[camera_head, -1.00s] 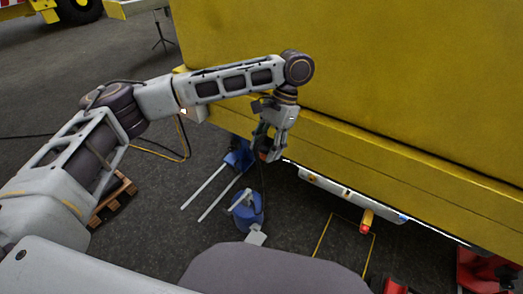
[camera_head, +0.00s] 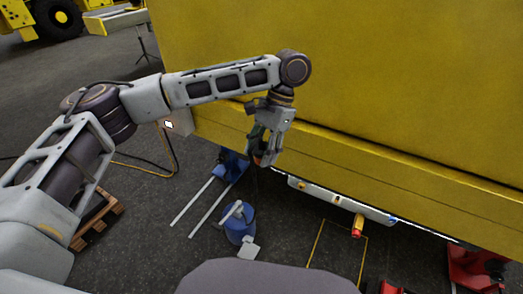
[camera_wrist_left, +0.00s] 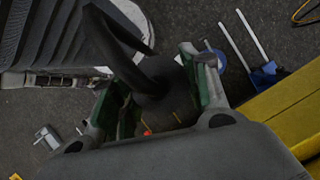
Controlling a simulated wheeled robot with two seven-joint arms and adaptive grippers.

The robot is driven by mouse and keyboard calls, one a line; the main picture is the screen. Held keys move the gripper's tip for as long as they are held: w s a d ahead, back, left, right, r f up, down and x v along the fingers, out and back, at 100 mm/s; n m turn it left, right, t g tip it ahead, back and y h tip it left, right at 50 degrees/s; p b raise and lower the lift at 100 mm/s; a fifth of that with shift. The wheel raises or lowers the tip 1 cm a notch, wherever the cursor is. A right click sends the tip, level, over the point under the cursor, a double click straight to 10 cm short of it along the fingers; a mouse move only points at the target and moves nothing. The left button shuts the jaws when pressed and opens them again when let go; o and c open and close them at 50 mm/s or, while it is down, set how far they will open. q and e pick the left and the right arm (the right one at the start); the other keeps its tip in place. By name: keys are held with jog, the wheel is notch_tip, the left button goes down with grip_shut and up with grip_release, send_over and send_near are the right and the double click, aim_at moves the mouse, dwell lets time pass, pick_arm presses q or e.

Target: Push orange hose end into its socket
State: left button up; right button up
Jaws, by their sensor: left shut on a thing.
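My left gripper (camera_head: 264,157) hangs below its wrist beside the lower edge of the yellow boom. In the left wrist view its green-lined fingers (camera_wrist_left: 160,105) are shut on a dark hose end (camera_wrist_left: 165,100), which has a small orange mark. A thick dark hose (camera_wrist_left: 115,50) loops up from it. A pale strip (camera_head: 335,198) with small coloured fittings runs under the boom edge, right of the gripper. A red-and-yellow fitting (camera_head: 357,226) sticks out of it. I cannot tell which fitting is the orange socket. My right gripper is not in view.
The yellow boom (camera_head: 400,90) fills the upper right. A blue drum (camera_head: 239,225) and a blue pallet jack (camera_head: 205,198) stand on the floor below. A wooden pallet (camera_head: 98,222) is at left. Red equipment (camera_head: 478,270) stands at lower right.

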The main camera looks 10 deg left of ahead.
pick_arm(q)
jog(key=shift+w+f, duration=0.1)
jog(key=w+d+f+m+t+y, duration=0.1)
jog(key=w+d+f+m, duration=0.3)
jog(key=f, duration=0.1)
jog(key=shift+w+d+f+m+t, duration=0.25)
jog(key=shift+f+m+t, duration=0.05)
jog(key=shift+f, duration=0.05)
dwell(0.4)
jog(key=shift+r, duration=0.1)
jog(key=s+a+r+n+g+h, duration=0.2)
jog(key=s+a+r+n, duration=0.5)
jog(key=r, duration=0.4)
jog(key=shift+a+r+n, duration=0.3)
jog(key=shift+a+n, duration=0.2)
jog(key=shift+a, duration=0.55)
jog(key=w+d+n+h, duration=0.2)
jog(key=w+d+n, duration=0.2)
jog(key=w+d, duration=0.5)
jog(key=shift+w+d+n+g, duration=0.2)
jog(key=shift+d+n+g, duration=0.1)
jog(key=shift+d, duration=0.9)
jog(key=shift+f, duration=0.1)
dwell(0.4)
